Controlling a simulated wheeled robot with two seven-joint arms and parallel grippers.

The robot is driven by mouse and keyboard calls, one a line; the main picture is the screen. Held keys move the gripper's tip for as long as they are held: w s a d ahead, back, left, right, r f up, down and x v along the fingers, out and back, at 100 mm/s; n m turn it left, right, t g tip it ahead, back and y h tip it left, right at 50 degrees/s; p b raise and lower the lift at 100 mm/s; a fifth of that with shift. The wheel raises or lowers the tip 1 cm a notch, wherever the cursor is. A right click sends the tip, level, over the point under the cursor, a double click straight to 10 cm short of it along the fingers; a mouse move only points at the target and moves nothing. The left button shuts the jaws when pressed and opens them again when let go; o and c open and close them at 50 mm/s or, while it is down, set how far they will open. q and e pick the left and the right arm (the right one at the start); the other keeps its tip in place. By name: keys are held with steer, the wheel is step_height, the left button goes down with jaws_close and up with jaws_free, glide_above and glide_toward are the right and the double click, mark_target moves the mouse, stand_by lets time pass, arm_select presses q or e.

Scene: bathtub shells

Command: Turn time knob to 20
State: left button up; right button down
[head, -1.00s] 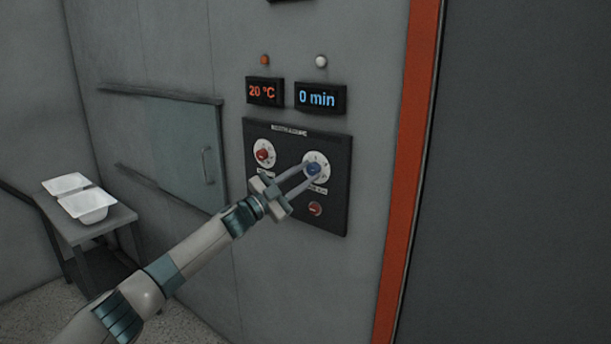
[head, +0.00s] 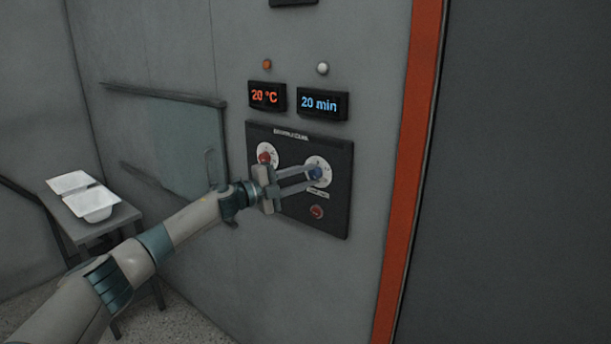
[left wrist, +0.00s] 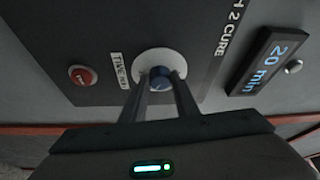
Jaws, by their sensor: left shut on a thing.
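The blue time knob (head: 315,173) sits on a white dial on the dark control panel (head: 335,215). It also shows in the left wrist view (left wrist: 161,77), with a label beside it that begins "TIME". My left gripper (head: 313,177) is shut on the blue knob, one finger on each side of it, seen also in the left wrist view (left wrist: 160,84). The time display (head: 322,104) reads "20 min" in blue, and in the left wrist view (left wrist: 268,64) too. My right gripper is not in view.
A red knob (head: 265,157) on a white dial is left of the time knob. A red button (head: 317,211) is below it. The temperature display (head: 266,96) reads 20 °C. An orange frame (head: 405,180) runs up the right.

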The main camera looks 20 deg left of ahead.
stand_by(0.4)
arm_select(q)
steer(key=o, duration=1.1)
steer(key=shift+c, duration=0.2)
steer(key=b+v, duration=0.5)
steer(key=v, duration=1.2)
steer(key=shift+a+b, duration=0.2)
steer(key=shift+b, duration=0.15)
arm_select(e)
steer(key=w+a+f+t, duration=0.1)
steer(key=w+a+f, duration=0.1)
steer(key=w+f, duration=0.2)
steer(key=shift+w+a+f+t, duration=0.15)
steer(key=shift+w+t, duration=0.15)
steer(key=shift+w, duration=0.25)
